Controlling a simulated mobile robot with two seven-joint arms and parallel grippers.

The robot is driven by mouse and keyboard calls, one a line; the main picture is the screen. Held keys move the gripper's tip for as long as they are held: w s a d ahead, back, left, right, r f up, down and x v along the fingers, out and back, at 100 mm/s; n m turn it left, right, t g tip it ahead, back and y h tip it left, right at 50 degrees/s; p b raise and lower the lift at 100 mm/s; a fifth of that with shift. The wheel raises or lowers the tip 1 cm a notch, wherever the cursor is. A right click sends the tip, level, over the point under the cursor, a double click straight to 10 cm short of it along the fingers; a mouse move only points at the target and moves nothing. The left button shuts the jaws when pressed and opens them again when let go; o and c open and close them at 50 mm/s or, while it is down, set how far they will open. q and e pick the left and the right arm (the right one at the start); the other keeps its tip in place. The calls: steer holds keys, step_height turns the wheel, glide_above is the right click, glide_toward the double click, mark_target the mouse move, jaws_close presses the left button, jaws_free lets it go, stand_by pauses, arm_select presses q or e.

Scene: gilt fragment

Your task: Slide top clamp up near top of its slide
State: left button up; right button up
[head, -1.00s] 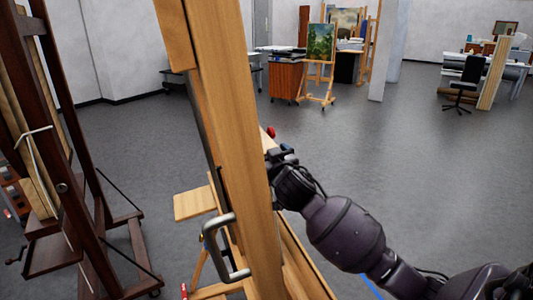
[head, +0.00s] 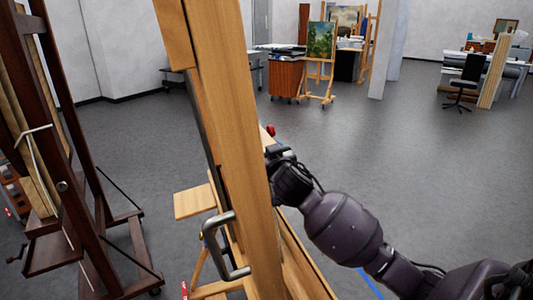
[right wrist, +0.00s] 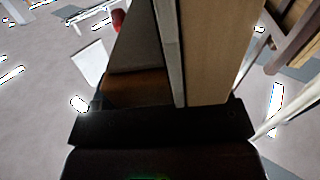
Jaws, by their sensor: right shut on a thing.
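A tall light-wood easel post (head: 228,130) rises close in front of me in the head view. A wooden block (head: 173,35) sits against its upper left; I cannot tell whether it is the top clamp. My right gripper (head: 276,156) is at the post's right side, its fingertips mostly hidden behind the wood. In the right wrist view a pale wooden piece (right wrist: 215,55) and a darker brown face (right wrist: 137,88) fill the space between the fingers. The gripper is shut on this wooden easel part. My left gripper is out of view.
A grey metal crank handle (head: 222,245) sticks out at the post's lower left. A dark easel (head: 65,150) stands at the left. A red knob-like thing (head: 270,130) shows just beyond the post. Open grey floor (head: 430,180) lies to the right.

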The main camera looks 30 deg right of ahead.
mark_target(264, 134)
steer(key=r, duration=0.2)
steer(key=r+p, duration=0.2)
steer(key=r, duration=0.1)
steer(key=shift+w+a+r, duration=0.1)
steer(key=shift+a+r, duration=0.2)
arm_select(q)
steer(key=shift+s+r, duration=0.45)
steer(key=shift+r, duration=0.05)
arm_select(e)
step_height(264, 134, up, 14)
steer(key=a, duration=0.2)
steer(key=shift+w, duration=0.2)
steer(key=o, duration=1.3)
steer(key=shift+f, duration=0.15)
arm_select(q)
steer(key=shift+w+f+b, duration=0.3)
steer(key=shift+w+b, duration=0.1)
steer(key=shift+b, duration=0.45)
arm_select(e)
steer(key=v, duration=1)
steer(key=shift+s+a, duration=0.15)
steer(key=shift+s, duration=0.2)
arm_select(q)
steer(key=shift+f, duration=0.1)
